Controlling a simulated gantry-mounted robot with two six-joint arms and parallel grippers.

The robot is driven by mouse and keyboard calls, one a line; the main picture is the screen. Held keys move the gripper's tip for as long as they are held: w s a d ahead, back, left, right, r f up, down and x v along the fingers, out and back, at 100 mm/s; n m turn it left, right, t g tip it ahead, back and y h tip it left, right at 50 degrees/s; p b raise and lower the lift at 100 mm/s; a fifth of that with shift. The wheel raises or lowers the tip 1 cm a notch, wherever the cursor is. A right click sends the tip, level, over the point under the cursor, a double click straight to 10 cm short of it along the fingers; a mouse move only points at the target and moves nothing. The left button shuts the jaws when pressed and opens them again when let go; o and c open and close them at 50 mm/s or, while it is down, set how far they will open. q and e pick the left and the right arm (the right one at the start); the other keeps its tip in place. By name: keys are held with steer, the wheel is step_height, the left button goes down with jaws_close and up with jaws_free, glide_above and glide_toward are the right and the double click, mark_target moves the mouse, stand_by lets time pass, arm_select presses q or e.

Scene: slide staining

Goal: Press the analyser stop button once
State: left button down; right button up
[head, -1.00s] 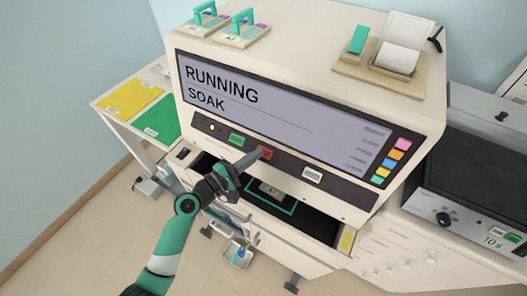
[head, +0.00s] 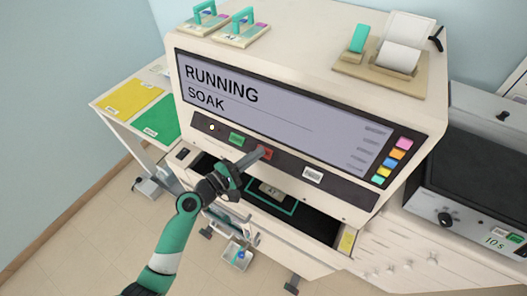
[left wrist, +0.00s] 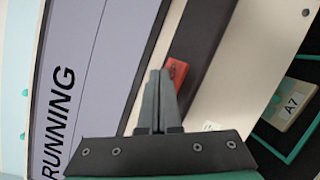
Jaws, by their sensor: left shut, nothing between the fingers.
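The analyser (head: 320,45) is a large cream machine with a wide screen (head: 290,105) reading "RUNNING" and "SOAK". On the dark strip below the screen sit a green button (head: 237,138) and a red button (head: 266,153), which I take as the stop button; its label is too small to read. My left gripper (head: 258,152) is shut and empty, its tips at the red button in the head view. In the left wrist view the shut fingertips (left wrist: 159,74) overlap the edge of the red button (left wrist: 176,71); I cannot tell whether they touch. My right gripper is out of view.
Below the strip is an open bay with a green-framed slot and a block marked A7 (left wrist: 292,104). Yellow (head: 133,97) and green (head: 157,120) mats lie on a side table at left. Green-handled racks (head: 238,30) and a printer (head: 397,55) stand on top.

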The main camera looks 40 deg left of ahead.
arm_select(q)
steer(key=shift+w+f, duration=0.2)
steer(key=shift+f, duration=0.1)
steer(key=shift+r, duration=0.1)
stand_by(0.5)
steer(key=shift+s+d+r+p, duration=0.1)
steer(key=shift+s+r+p, duration=0.4)
steer(key=s+r+p, duration=0.1)
steer(key=p, duration=0.1)
steer(key=s+r+p, duration=0.2)
steer(key=shift+s+d+r, duration=0.25)
steer(key=shift+d, duration=0.1)
stand_by(0.8)
